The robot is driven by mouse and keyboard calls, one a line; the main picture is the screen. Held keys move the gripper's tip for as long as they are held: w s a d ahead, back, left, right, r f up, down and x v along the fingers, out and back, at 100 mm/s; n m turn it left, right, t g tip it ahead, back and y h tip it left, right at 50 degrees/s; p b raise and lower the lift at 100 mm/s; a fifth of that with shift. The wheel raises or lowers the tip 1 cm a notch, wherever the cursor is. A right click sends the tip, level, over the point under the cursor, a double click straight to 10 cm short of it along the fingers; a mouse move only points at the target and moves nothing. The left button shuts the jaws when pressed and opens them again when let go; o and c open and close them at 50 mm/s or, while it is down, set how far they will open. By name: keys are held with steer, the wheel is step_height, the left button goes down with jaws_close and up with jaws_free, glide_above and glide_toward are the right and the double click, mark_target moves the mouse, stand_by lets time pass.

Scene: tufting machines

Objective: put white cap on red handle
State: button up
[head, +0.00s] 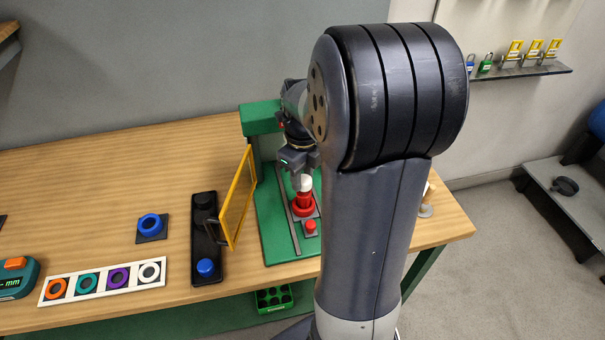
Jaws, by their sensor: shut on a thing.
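My gripper (302,174) points down over the green machine (270,215) and is shut on the white cap (305,184). The cap is small and pale, and its upper part is hidden by the fingers. The red handle (304,204) stands upright on the machine's base, directly below the cap in the head view. I cannot tell whether the cap touches the handle or is just above it. My arm hides the machine's right side.
A yellow-framed guard (238,198) stands open left of the machine. A red button (310,226) sits in front of the handle. Left are a black tray (197,246) with a blue knob (206,267), a blue ring (150,225) and a strip of coloured rings (103,282).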

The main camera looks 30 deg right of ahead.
steer(key=shift+f, duration=0.25)
stand_by(0.5)
stand_by(0.8)
steer(key=o, duration=1.3)
steer(key=shift+o, duration=0.2)
steer(key=shift+r+p, duration=2.95)
steer(key=shift+r, duration=0.6)
steer(key=shift+f, duration=0.2)
step_height(320, 180, down, 7)
steer(key=b, duration=0.6)
steer(key=shift+r, duration=0.1)
